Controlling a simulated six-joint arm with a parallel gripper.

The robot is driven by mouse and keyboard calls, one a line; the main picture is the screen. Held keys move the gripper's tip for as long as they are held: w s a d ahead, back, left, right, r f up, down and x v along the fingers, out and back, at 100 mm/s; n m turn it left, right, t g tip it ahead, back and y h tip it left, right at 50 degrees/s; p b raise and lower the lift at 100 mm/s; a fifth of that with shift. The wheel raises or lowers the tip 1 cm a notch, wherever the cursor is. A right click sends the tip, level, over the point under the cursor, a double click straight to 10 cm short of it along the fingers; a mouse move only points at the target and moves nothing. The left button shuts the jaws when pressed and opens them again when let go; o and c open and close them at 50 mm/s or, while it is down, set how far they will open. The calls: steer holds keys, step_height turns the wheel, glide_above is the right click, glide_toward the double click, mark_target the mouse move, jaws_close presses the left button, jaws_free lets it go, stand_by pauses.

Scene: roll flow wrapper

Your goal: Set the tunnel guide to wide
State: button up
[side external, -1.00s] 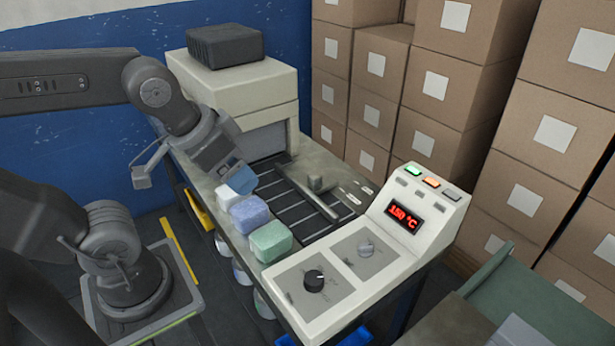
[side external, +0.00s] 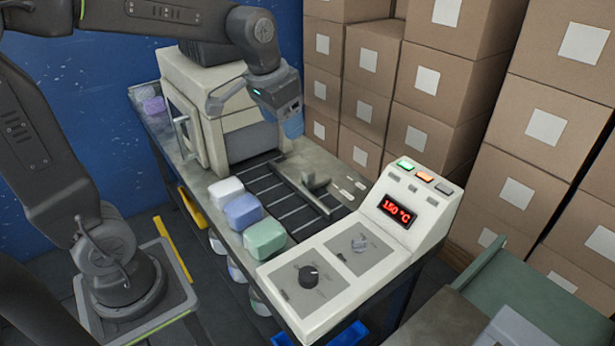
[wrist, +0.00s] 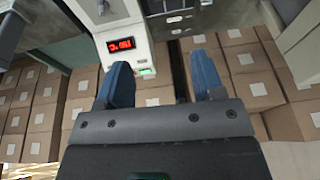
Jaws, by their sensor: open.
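The guide (side external: 312,195) is a grey bar with a block-like handle (side external: 316,181) on top. It lies lengthwise at the right side of the dark slatted infeed bed in the side view. Small pale label plates (side external: 352,187) sit on the deck to its right. My gripper (side external: 292,125) hangs in the air above and behind the handle, near the right front of the tunnel housing, and touches nothing visible. In the wrist view its two blue fingers (wrist: 162,82) stand apart with nothing between them. I cannot tell which setting the guide is at.
The cream tunnel housing (side external: 185,88) stands behind the bed. White, blue and green packs (side external: 264,239) line the bed's left side. The control panel (side external: 318,275) with knobs and a red display (side external: 397,211) is in front. Stacked cartons (side external: 430,85) stand behind on the right.

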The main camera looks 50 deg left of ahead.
steer(key=w+a+f+g, duration=0.2)
steer(key=w+a+f, duration=0.35)
steer(key=w, duration=0.35)
steer(key=g, duration=0.1)
glide_above(308, 171)
step_height(308, 171, down, 10)
steer(key=shift+h, duration=0.3)
step_height(308, 171, down, 13)
steer(key=shift+r, duration=0.1)
steer(key=shift+c, duration=0.2)
jaws_close()
